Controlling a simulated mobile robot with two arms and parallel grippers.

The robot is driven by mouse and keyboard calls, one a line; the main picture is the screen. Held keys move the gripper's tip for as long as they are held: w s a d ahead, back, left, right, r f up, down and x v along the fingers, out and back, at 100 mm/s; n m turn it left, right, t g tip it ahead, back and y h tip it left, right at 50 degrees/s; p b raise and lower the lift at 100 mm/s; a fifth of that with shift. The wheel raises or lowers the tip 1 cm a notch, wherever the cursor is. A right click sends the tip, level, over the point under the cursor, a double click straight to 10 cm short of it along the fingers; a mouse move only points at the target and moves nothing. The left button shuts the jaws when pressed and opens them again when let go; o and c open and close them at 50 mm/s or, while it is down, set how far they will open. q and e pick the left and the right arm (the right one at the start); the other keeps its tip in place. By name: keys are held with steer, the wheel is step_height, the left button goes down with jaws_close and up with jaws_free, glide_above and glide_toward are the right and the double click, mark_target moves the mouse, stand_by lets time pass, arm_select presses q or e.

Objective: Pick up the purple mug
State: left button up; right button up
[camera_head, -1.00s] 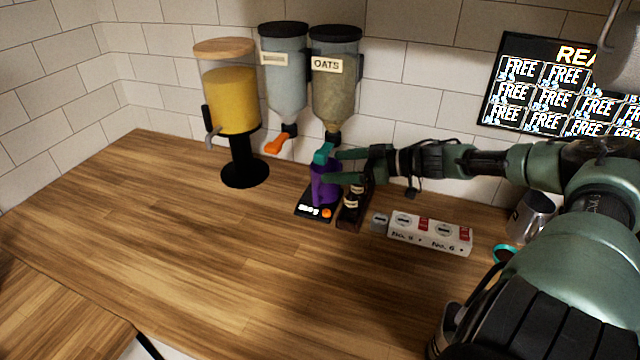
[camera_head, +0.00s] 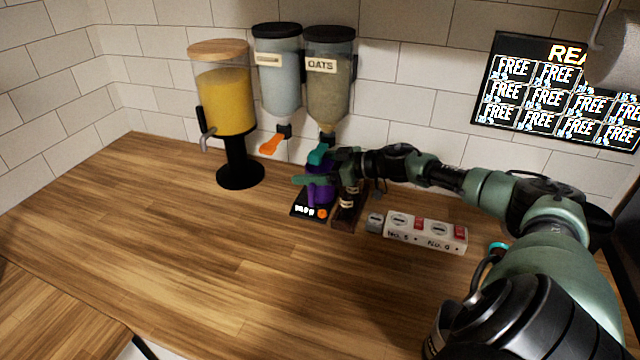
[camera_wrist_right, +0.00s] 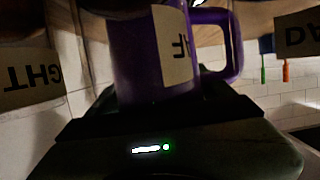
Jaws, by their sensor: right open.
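The purple mug (camera_head: 321,195) stands upright on a small black scale (camera_head: 299,211) with a lit display, below the oats dispenser (camera_head: 328,88). In the right wrist view the mug (camera_wrist_right: 135,62) is large and close, with a tan label on its side and its handle to the right. My right gripper (camera_head: 312,179) is open at the mug. One finger crosses in front of the mug's upper part, and the other is hard to make out. I cannot tell whether the fingers touch the mug. My left gripper is not in view.
A small dark bottle rack (camera_head: 347,212) stands close to the right of the scale. A yellow-filled dispenser (camera_head: 226,100) stands left. The counter in front is clear.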

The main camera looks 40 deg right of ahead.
steer(key=c, duration=1.5)
